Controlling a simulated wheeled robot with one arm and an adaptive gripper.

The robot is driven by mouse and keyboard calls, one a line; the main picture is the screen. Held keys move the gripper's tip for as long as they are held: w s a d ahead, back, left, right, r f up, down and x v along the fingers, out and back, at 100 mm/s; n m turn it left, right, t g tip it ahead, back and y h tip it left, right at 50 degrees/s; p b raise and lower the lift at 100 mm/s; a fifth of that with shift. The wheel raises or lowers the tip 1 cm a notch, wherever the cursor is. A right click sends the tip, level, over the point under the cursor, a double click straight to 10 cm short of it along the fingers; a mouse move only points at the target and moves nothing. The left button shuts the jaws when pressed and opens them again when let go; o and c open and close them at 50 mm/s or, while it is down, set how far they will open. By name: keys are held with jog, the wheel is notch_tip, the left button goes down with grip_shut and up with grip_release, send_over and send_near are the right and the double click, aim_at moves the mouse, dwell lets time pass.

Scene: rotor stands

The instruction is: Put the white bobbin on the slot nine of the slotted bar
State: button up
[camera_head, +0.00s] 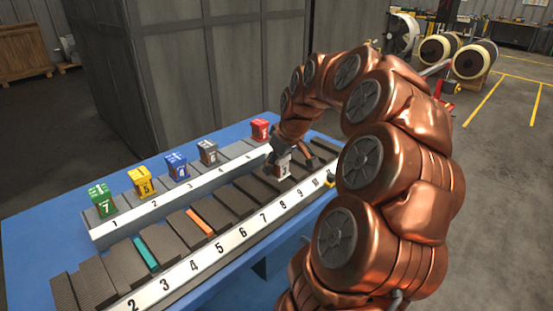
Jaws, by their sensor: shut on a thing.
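The white bobbin (283,168) is in my gripper (289,160), which is shut on it. It appears upright over the far right part of the slotted bar (220,248), behind the labels 8 and 9. The bar carries a white strip with black numbers, of which 2 to 10 show, and dark slots behind it. My gripper and arm partly hide the bobbin and nearby slots. I cannot tell whether the bobbin touches the bar or which slot it is over.
Teal (146,254) and orange (200,223) strips lie among the front bar's slots. The blue table (35,240) is bare at left.

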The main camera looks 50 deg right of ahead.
jog(key=w+d, duration=0.1)
jog(key=w+d+p, duration=0.1)
jog(key=w+d, duration=0.2)
jog(key=shift+w+d+f+p, duration=0.15)
jog(key=shift+d+f+p, duration=0.1)
jog(key=shift+d+p, duration=0.1)
jog(key=shift+w+d+f, duration=0.15)
jog(key=shift+w+d, duration=0.05)
jog(key=shift+w+d, duration=0.1)
jog(key=shift+w+d, duration=0.1)
jog(key=shift+f+p, duration=0.8)
jog(key=shift+f, duration=0.95)
jog(key=shift+f, duration=0.15)
jog(key=o, duration=1.4)
